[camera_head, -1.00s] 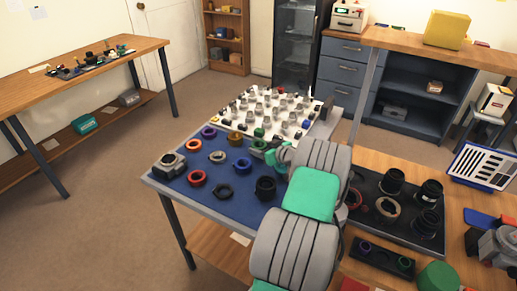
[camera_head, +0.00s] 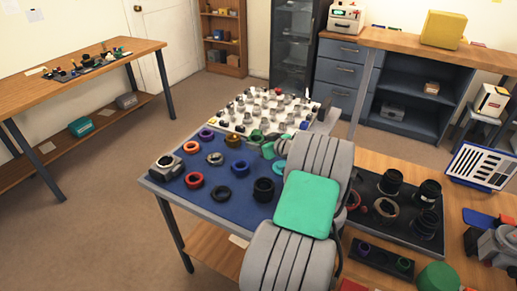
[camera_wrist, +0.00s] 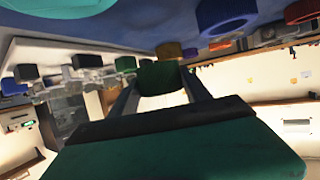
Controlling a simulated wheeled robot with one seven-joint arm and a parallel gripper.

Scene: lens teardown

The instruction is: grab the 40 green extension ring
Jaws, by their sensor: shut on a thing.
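The green extension ring (camera_wrist: 160,76) sits between my gripper's two fingers (camera_wrist: 160,92) in the wrist view, and my gripper is shut on it. In the head view the held ring (camera_head: 268,151) shows small at the end of my arm, partly hidden by the gripper, near the back right of the blue mat (camera_head: 225,207). A second green piece (camera_head: 257,136) stands just behind it and also shows left of the held ring in the wrist view (camera_wrist: 125,63). The lettering on the ring is too small to read.
A white board of small parts (camera_head: 268,108) lies behind. A dark tray of lens parts (camera_head: 400,235) is to the right.

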